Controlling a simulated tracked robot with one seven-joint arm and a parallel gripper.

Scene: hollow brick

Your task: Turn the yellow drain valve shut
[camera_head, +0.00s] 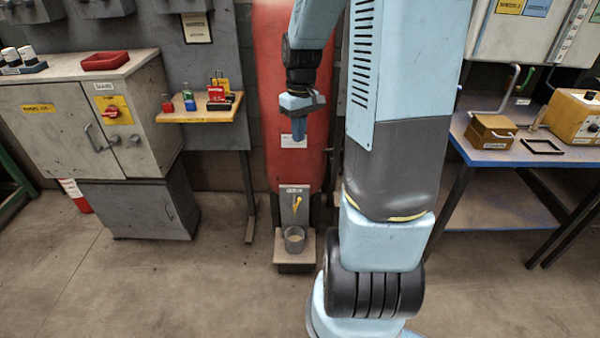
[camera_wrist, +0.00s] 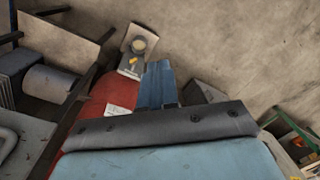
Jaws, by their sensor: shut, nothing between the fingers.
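The yellow drain valve handle (camera_head: 297,204) is on a grey plate low on the front of the red tank (camera_head: 291,90). In the head view it stands close to upright, slightly tilted. In the wrist view the yellow handle (camera_wrist: 133,61) is small, beyond the fingertips and to their left. My gripper (camera_head: 299,138) is in front of the red tank, pointing down, well above the valve and apart from it. In the wrist view my gripper's blue fingers (camera_wrist: 158,66) are together with nothing between them.
A grey cup (camera_head: 294,239) stands on a small ledge below the valve. A wooden shelf (camera_head: 205,115) with padlocks and a grey cabinet (camera_head: 75,130) are left. A blue-topped bench (camera_head: 520,150) is right. The floor in front is clear.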

